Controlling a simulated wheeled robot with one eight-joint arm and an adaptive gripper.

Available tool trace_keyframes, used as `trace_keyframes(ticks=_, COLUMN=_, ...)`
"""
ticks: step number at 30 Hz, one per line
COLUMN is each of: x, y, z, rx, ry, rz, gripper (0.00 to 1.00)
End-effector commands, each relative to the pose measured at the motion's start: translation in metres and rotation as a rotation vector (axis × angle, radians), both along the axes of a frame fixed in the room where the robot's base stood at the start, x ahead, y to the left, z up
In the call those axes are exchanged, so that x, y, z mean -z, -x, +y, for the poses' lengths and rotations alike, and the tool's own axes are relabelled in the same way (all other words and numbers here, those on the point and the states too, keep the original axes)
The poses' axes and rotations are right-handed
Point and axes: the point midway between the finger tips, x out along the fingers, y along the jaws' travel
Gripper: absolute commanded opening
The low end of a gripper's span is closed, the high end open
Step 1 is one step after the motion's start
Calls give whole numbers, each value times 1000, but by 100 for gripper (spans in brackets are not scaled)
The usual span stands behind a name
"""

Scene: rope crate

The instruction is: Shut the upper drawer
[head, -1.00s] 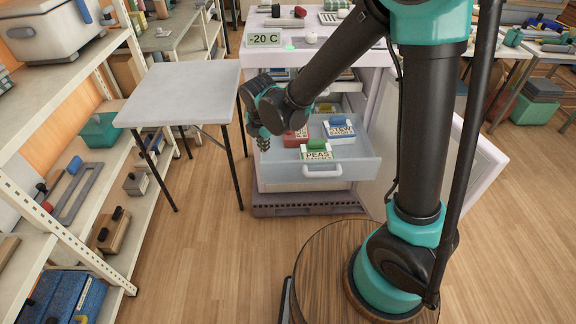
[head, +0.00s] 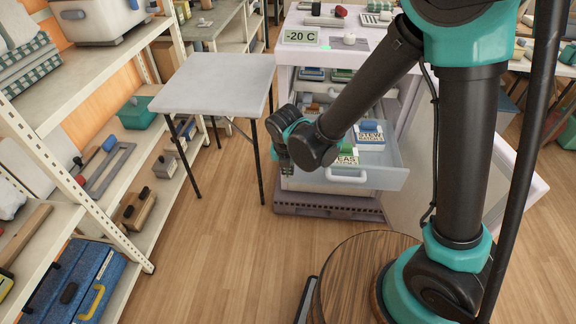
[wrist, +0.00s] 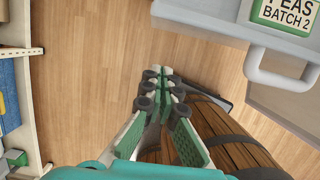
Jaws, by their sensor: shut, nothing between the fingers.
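A pale translucent drawer (head: 385,178) is pulled out of the white freezer (head: 297,55). Its front has a white handle (head: 347,177). In it lie a green-topped PEAS box (head: 347,157) and a blue-topped box (head: 369,134); my arm hides part of the drawer. My gripper (head: 287,174) is at the drawer's front left corner, pointing down, shut and empty. In the wrist view the fingertips (wrist: 163,84) are together over the floor, apart from the drawer handle (wrist: 281,72) at upper right.
The freezer door (head: 510,185) stands open at the right. A grey table (head: 220,82) is left of the freezer, and a shelf rack (head: 150,225) lines the left side. A wooden barrel (head: 350,270) stands in front. The floor between rack and barrel is clear.

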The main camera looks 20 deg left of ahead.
Motion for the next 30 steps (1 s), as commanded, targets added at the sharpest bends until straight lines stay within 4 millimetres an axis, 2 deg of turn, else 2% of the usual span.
trace_keyframes(ticks=8, x=37, y=-9, z=2, rx=1, ry=0, rz=0, gripper=0)
trace_keyframes(ticks=12, x=37, y=-30, z=6, rx=4, ry=0, rz=1, gripper=0)
trace_keyframes(ticks=18, x=36, y=-45, z=10, rx=2, ry=0, rz=1, gripper=0)
trace_keyframes(ticks=30, x=36, y=-48, z=11, rx=1, ry=0, rz=0, gripper=0)
